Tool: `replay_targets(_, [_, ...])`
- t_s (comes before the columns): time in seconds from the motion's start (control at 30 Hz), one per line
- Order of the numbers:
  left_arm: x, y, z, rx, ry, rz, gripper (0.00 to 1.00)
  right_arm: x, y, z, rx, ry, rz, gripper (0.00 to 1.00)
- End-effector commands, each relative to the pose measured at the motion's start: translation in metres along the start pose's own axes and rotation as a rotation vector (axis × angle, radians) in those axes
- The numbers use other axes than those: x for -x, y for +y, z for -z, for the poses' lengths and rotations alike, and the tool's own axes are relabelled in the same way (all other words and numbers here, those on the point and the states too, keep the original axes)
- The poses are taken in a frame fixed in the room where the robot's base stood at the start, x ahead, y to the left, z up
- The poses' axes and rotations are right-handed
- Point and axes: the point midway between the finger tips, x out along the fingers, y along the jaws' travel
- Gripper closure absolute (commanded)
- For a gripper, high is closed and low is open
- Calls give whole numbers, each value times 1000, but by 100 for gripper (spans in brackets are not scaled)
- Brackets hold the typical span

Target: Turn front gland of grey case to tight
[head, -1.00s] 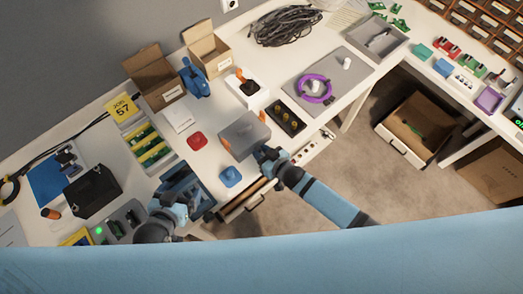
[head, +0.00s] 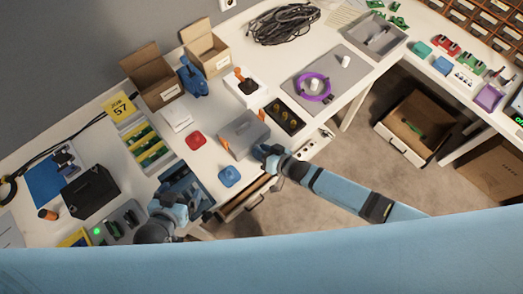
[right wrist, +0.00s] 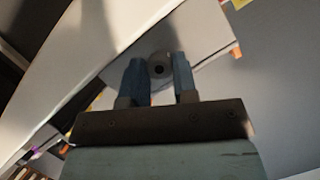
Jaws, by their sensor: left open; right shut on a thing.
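The grey case (head: 236,140) lies on the white bench near its front edge, with orange bits at its sides. My right gripper (head: 266,153) is at the case's front side in the head view. In the right wrist view its two fingers (right wrist: 160,78) are on either side of a round grey gland (right wrist: 159,63) with a dark hole, and they are shut on it. Whether the gland is tight cannot be seen. My left gripper (head: 180,194) is open and away from the case, low on the left.
A blue piece (head: 229,176) and a red piece (head: 196,139) lie left of the case. A black tray with yellow knobs (head: 284,116) stands close to its right. Open cartons (head: 156,80) stand behind. An open drawer (head: 245,200) juts out below.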

Motion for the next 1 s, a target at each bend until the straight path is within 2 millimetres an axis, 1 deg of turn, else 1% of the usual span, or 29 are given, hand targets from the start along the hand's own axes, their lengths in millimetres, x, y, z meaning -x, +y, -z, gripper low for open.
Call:
replay_targets(0.17, [0,0,1,0,1,0,11,0,0,-1,1,-2,-1,97])
replay_targets(0.2, [0,0,1,0,1,0,11,0,0,-1,1,-2,-1,69])
replay_targets(0.3, [0,0,1,0,1,0,11,0,0,-1,1,-1,-1,48])
replay_targets(0.53, [0,0,1,-1,1,0,11,1,0,0,1,-1,-1,48])
replay_targets(0.67, [0,0,0,-1,1,0,11,11,1,-2,1,-2,-2,48])
replay_targets(0.77, [-1,0,-1,-2,1,0,11,27,1,-2,1,-2,-1,48])
replay_targets(1.0, [-3,0,-5,-1,-1,-1,11,83,1,-2,1,-3,-1,48])
